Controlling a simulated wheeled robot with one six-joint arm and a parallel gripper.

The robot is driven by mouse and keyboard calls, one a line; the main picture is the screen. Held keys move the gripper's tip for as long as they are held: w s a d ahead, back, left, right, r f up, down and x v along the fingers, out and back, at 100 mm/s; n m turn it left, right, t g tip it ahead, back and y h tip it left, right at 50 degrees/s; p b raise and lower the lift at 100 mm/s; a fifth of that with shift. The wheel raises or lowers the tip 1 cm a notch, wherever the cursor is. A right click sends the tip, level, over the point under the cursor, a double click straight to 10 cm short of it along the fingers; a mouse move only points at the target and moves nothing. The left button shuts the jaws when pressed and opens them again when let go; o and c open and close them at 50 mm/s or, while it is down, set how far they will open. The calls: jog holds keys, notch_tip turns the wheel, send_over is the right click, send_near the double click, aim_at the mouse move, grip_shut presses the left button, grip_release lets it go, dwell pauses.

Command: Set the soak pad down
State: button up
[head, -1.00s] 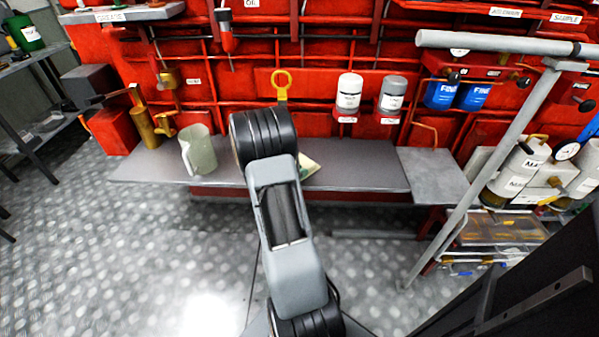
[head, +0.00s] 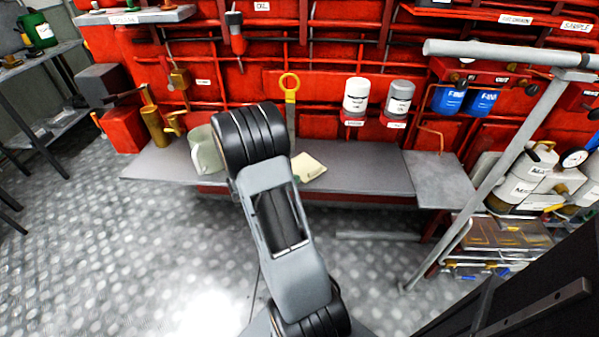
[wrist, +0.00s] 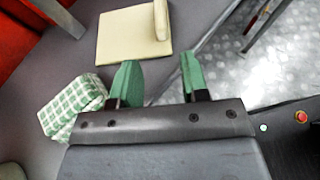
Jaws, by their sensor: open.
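A flat cream pad (head: 308,167), which looks like the soak pad, lies on the grey shelf (head: 360,178) just right of my arm's end in the head view. In the wrist view the cream pad (wrist: 125,42) lies beyond my fingertips, with a thicker raised piece along its right edge. My gripper (wrist: 158,76) has its two green fingers apart, with nothing seen between them; the pad is clear of them. The gripper is hidden behind my arm in the head view.
A green-white checked cloth (wrist: 72,108) lies left of my fingers in the wrist view. A pale jug (head: 204,150) stands left of my arm. A yellow ring handle (head: 290,84) rises behind. A slanting grey rail (head: 500,165) is at right. The shelf's right part is clear.

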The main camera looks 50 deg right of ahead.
jog(key=s+a+r+m+y, duration=0.2)
jog(key=a+r+m+y, duration=0.1)
jog(key=a, duration=0.4)
jog(key=s+a+r+m+y, duration=0.2)
jog(key=a+r+m+y, duration=0.1)
jog(key=a+m, duration=0.3)
jog(key=shift+a+r, duration=0.7)
jog(key=shift+a, duration=0.5)
jog(key=shift+o, duration=0.5)
jog(key=s+a+r+m+t+y, duration=0.1)
jog(key=a+r+m+t+y, duration=0.1)
jog(key=a, duration=0.5)
jog(key=s+a+r+m+t+y, duration=0.2)
jog(key=a+m+t+y, duration=0.1)
jog(key=a+m+y, duration=0.2)
jog(key=a, duration=0.2)
jog(key=shift+s+a+r, duration=0.15)
jog(key=shift+a+r, duration=0.1)
jog(key=shift+a, duration=0.35)
